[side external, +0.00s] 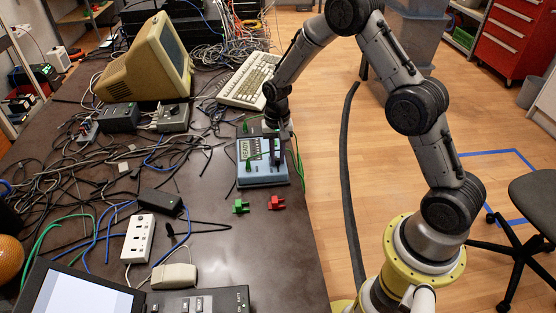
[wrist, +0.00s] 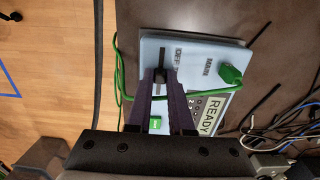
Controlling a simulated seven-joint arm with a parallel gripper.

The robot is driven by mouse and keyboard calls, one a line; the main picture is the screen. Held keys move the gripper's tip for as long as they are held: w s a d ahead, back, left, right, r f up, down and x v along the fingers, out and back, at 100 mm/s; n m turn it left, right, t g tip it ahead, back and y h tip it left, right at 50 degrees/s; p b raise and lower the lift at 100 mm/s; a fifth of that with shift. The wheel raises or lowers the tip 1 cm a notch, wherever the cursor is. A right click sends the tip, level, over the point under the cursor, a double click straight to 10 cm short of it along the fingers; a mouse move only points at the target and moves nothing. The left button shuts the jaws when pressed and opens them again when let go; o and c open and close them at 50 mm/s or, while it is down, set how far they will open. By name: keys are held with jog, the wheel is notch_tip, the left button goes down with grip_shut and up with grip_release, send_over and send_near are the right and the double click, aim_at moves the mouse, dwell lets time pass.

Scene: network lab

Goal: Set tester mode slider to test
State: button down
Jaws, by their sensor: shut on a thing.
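The tester (side external: 262,181) is a light blue box with a display near the right edge of the table. It also shows in the wrist view (wrist: 150,48), with a MAIN label and a screen reading READY (wrist: 208,115). The black mode slider (wrist: 162,57) stands near the tester's edge, in a dark slot. My gripper (wrist: 163,76) is shut on the slider's knob, which its fingertips partly hide. In the side view my gripper (side external: 276,128) reaches down over the tester's far right part. I cannot read the label beside the slider fully.
A green plug (wrist: 232,75) with a green cable sits on the tester; another green part (wrist: 155,122) shows by the fingers. A keyboard (side external: 249,80) is behind; tangled cables fill the left.

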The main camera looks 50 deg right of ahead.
jog(key=shift+w+r, duration=0.1)
jog(key=shift+w, duration=0.05)
jog(key=c, duration=0.8)
grip_release()
notch_tip(320, 180, up, 14)
